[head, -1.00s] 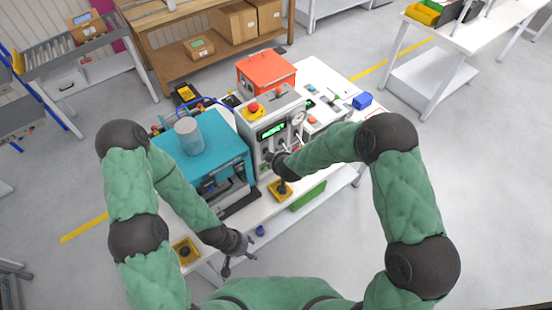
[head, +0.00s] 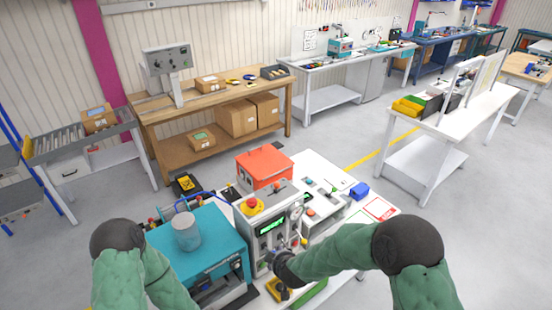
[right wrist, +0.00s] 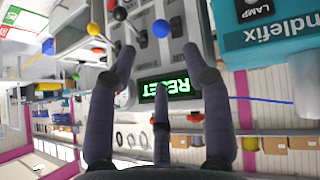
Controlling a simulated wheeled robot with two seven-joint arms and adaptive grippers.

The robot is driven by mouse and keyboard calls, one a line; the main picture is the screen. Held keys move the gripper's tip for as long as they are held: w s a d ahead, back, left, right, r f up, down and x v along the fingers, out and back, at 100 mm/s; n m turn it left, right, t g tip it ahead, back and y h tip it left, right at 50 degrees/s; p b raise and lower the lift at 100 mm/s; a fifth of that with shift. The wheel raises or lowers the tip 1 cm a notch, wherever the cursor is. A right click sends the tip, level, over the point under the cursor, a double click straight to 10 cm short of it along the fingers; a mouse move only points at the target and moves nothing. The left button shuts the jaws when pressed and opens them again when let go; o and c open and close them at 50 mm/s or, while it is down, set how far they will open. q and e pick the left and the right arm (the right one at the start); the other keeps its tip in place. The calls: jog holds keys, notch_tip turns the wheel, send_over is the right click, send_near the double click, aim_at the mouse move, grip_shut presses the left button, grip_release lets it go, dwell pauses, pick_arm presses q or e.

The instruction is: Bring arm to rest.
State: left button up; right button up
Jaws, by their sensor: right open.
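My right gripper (head: 290,257) is in front of the grey test machine (head: 268,222), close to its front panel. In the right wrist view my right gripper (right wrist: 160,62) has its dark fingers spread with nothing between them. Beyond the fingertips are the machine's green lit display (right wrist: 170,88) and a blue ball knob (right wrist: 161,28), with red and black knobs to its left. Whether the fingers touch the panel cannot be told. My left arm shows at the lower left of the head view; its gripper is out of frame.
A teal machine (head: 205,250) with a grey cylinder on top stands left of the grey one. An orange-red box (head: 264,168) sits behind. The floor to the right (head: 480,240) is clear.

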jog(key=s+d+f+m+g+b, duration=0.2)
jog(key=s+f+b, duration=0.6)
jog(key=f, duration=0.6)
jog(key=s+d+f+m+g+y+b, duration=0.1)
jog(key=s+d+f+m+g+b, duration=0.2)
jog(key=s+f+b, duration=0.6)
jog(key=s+d+f+m+g+y+b, duration=0.1)
jog(key=s+f+b, duration=0.7)
jog(key=f, duration=1.1)
jog(key=s+d+m+g, duration=0.1)
jog(key=d+m, duration=0.1)
jog(key=m, duration=0.1)
jog(key=shift+f+m+g+b, duration=0.15)
jog(key=shift+m+g+b, duration=0.15)
